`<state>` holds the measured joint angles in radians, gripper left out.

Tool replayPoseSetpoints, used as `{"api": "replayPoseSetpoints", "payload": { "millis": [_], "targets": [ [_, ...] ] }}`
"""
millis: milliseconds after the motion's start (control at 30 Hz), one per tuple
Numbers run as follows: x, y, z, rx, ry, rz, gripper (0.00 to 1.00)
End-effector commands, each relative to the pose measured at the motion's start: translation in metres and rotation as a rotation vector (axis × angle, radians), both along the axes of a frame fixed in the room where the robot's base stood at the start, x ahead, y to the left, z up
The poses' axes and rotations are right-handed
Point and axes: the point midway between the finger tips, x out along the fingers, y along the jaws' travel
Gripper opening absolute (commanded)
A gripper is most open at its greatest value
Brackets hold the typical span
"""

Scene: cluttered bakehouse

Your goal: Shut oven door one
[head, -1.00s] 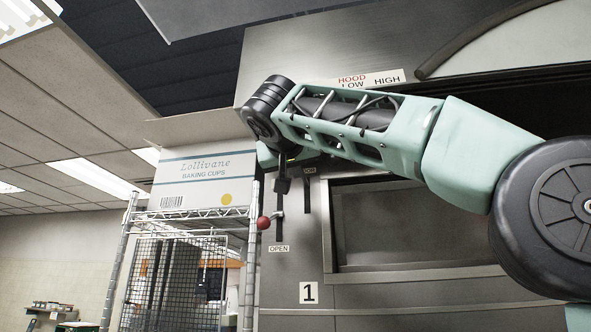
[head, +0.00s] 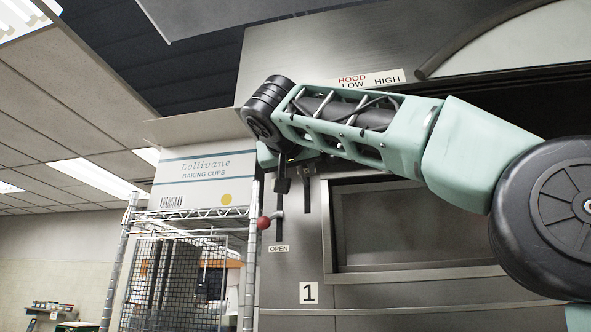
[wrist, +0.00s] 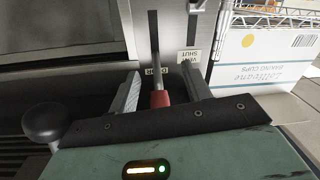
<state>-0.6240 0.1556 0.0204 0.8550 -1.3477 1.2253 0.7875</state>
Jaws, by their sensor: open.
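Oven one (head: 410,300) fills the right of the head view, marked with a "1" plate (head: 309,292). A framed grey panel (head: 420,225) sits beside it; I cannot tell whether it is the door. My gripper (head: 293,182) is open at the top of the right-hand slot. In the wrist view, which looks upside down, a lever with a red grip (wrist: 160,98) stands between the open fingers (wrist: 163,92), apparently not clamped. A small label (wrist: 156,71) lies behind it, partly hidden.
A second lever with a red ball (head: 263,222) sticks out of the left slot, just above an OPEN label (head: 278,249). A wire rack (head: 180,215) with a baking cups box (head: 205,180) stands close on the left. A hood (head: 330,50) hangs above.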

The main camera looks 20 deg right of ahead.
Motion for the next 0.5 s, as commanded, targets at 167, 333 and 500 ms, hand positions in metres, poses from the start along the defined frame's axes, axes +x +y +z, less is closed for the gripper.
{"api": "replayPoseSetpoints", "payload": {
  "millis": [167, 333, 500],
  "targets": [
    [-0.002, 0.002, -0.001, 0.0, 0.0, 0.001, 0.49],
    [-0.019, 0.012, -0.003, 0.002, -0.001, 0.005, 0.49],
    [-0.053, 0.032, -0.005, 0.003, -0.001, 0.008, 0.49]
  ]
}}
